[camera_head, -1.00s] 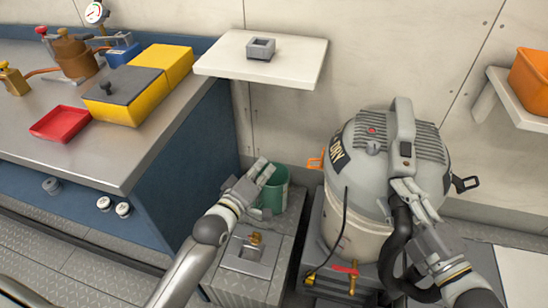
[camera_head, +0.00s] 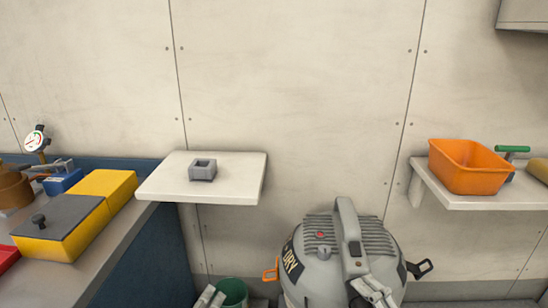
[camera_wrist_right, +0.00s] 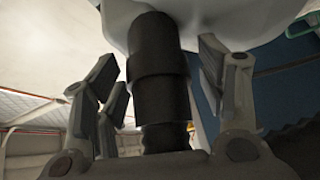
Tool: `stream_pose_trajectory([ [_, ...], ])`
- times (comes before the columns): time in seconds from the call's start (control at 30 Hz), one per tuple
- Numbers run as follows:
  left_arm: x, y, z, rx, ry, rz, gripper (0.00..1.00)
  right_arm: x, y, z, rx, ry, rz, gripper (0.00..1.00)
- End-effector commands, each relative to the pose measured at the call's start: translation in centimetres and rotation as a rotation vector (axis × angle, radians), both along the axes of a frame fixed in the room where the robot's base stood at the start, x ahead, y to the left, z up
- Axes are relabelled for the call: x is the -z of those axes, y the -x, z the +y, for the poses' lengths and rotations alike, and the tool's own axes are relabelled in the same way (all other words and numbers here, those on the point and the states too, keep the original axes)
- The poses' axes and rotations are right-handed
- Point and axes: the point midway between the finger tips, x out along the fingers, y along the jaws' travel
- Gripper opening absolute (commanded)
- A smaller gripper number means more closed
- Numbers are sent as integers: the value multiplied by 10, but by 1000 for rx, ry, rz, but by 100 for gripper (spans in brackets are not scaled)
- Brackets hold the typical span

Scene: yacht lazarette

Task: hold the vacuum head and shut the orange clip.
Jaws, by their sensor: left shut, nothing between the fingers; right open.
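The grey vacuum head (camera_head: 343,240) with its top handle stands at the bottom centre of the head view. The orange clip (camera_head: 270,274) sticks out from its left side; a dark clip (camera_head: 420,268) sticks out on the right. My left gripper (camera_head: 212,293) shows only in part at the bottom edge, left of the orange clip and apart from it, shut and empty. My right gripper (camera_head: 372,287) is at the front of the vacuum head. In the right wrist view its open fingers (camera_wrist_right: 160,85) stand either side of the black hose cuff (camera_wrist_right: 158,75). The vacuum's lower body is out of view.
A green bucket (camera_head: 234,292) is behind my left gripper. A white shelf (camera_head: 155,188) with a grey square block (camera_head: 203,169) juts out above it. A right shelf (camera_head: 470,200) holds an orange bin (camera_head: 470,167). The counter with yellow boxes (camera_head: 105,186) is at left.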

Motion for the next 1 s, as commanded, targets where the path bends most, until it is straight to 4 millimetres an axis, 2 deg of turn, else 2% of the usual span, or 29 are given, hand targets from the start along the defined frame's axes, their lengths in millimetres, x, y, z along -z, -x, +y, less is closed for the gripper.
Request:
stream_pose_trajectory([
  [0.37, 0, 0, 0, 0, 0, 0, 0, 1, 8, -5, 1, 1, 2, 65],
  [1.0, 0, 0, 0, 0, 0, 0, 0, 3, 73, -48, 1, 0, 5, 65],
])
